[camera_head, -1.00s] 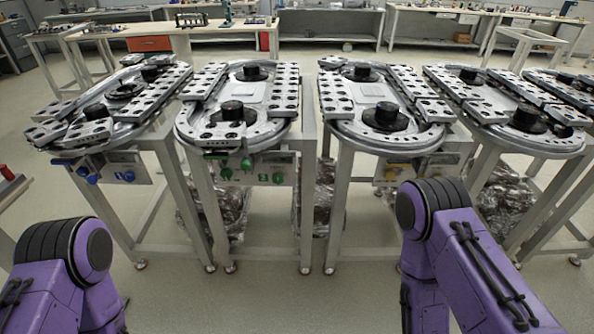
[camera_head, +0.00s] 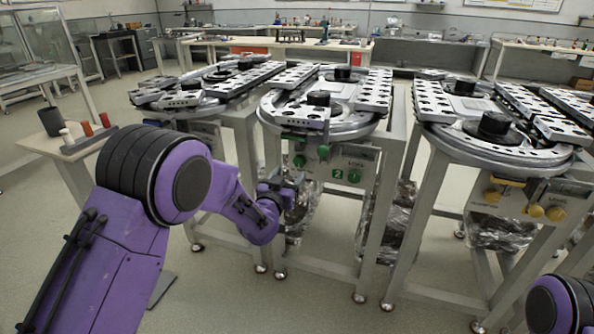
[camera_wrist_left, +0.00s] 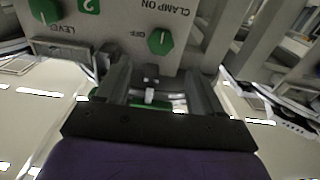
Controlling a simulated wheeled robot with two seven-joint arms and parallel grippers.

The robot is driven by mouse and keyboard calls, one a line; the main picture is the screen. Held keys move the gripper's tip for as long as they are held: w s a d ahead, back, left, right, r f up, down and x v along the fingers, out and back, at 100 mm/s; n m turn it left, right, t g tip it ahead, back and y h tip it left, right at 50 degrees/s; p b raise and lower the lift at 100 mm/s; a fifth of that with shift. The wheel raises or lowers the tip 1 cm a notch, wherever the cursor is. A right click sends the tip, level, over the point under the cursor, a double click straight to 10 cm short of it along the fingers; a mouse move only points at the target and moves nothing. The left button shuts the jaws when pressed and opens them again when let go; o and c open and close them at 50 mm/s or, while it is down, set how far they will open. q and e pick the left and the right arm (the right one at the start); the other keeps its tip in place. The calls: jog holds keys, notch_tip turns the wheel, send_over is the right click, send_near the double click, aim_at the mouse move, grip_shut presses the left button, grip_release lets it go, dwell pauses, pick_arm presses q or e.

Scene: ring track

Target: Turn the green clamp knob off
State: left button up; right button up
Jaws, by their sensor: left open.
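The green clamp knob (camera_wrist_left: 160,41) sits on panel 2, beside upside-down lettering "OFF" and "CLAMP ON" in the left wrist view. In the head view it appears to be the left green knob (camera_head: 299,161) below the second ring track. A green level knob (camera_wrist_left: 45,10) is on the same panel; it also shows in the head view (camera_head: 354,176). My left gripper (camera_head: 288,183) is open just in front of and below the clamp knob. In the left wrist view its fingers (camera_wrist_left: 158,76) are apart, with the knob beyond their tips. My right gripper is out of view.
Another green knob (camera_head: 323,152) and a green handle (camera_head: 294,137) are close to the clamp knob. The second ring track (camera_head: 270,118) overhangs the panel. A small stand with red and white pieces (camera_head: 80,145) is at the left. Open floor lies in front.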

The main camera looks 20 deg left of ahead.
aim_at(298, 162)
pick_arm(q)
jog(key=w, duration=0.7)
jog(key=shift+w+d+f, duration=0.1)
jog(key=shift+w, duration=0.1)
jog(key=c, duration=1.1)
